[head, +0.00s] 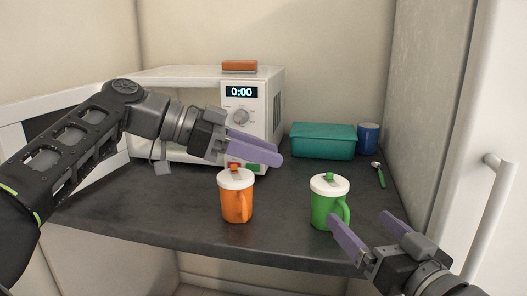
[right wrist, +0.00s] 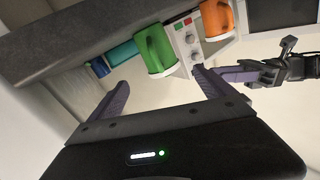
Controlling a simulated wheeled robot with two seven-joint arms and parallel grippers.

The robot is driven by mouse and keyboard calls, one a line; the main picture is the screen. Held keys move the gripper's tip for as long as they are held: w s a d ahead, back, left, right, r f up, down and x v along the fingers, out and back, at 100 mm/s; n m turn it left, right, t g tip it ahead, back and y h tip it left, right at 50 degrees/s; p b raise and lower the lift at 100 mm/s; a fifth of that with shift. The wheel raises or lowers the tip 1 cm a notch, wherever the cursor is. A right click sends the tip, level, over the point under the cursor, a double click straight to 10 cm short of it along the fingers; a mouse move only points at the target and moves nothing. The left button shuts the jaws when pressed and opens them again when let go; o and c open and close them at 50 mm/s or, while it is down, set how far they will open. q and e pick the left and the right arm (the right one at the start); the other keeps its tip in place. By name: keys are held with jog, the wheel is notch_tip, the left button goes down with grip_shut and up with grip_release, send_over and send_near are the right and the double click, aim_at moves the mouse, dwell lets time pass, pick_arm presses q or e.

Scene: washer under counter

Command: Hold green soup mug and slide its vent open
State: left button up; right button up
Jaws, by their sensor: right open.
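The green soup mug (head: 322,211) stands upright on the dark counter near its front edge. It has a white lid (head: 330,184) with a small green vent tab (head: 329,177) on top, and its handle is on the right. My right gripper (head: 358,220) is open and empty, just right of and in front of the mug. In the right wrist view the green mug (right wrist: 156,50) lies beyond and between the open fingers (right wrist: 161,82), not held. My left gripper (head: 280,156) is above and behind the orange mug, apart from the green mug; its finger gap is unclear.
An orange mug (head: 236,205) with a white lid stands left of the green one. A white microwave (head: 262,100) bears an orange-brown block (head: 239,66). A teal box (head: 322,142), blue cup (head: 368,138) and green-handled spoon (head: 380,176) are behind. A wall closes the right side.

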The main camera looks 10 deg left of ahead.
jog(key=shift+v, duration=1.05)
jog(key=shift+d, duration=0.1)
jog(key=v, duration=0.5)
jog(key=shift+b, duration=0.35)
notch_tip(320, 180, up, 12)
jog(key=p, duration=0.6)
jog(key=shift+p, duration=0.35)
